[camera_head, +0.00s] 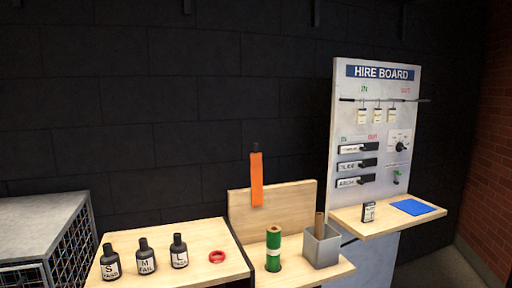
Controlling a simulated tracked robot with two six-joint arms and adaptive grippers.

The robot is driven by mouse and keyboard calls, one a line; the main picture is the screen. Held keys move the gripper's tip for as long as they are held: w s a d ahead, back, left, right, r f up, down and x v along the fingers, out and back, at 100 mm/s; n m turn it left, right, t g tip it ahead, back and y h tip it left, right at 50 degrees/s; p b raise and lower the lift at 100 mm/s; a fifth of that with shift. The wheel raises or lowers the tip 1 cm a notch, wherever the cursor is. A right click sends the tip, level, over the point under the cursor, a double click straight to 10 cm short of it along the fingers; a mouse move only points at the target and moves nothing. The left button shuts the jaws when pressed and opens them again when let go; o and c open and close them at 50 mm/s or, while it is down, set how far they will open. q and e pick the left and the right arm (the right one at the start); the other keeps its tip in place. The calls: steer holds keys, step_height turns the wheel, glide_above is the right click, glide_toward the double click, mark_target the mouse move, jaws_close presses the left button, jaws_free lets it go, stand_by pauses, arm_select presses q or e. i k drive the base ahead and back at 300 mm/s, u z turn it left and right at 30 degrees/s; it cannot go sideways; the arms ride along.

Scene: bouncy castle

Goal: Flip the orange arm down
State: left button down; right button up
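The orange arm (256,180) stands upright against the wooden back panel of the middle bench. It is a flat orange strip with a dark tip at its top end, and its lower end is at the panel's face. Neither of my grippers shows in the head view.
In front of the panel (293,199) stand a green roll (273,250) and a grey bin (322,248) holding a brown tube. Left are several black labelled bottles (147,257) and a red ring (217,257). Right is the hire board (377,130) with a shelf (372,226) carrying a blue mat (412,207).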

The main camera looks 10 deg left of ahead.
mark_target(256, 159)
steer(key=u, duration=0.1)
steer(key=k, duration=0.6)
steer(key=z, duration=0.5)
steer(key=i, duration=1.6)
steer(key=u, duration=0.5)
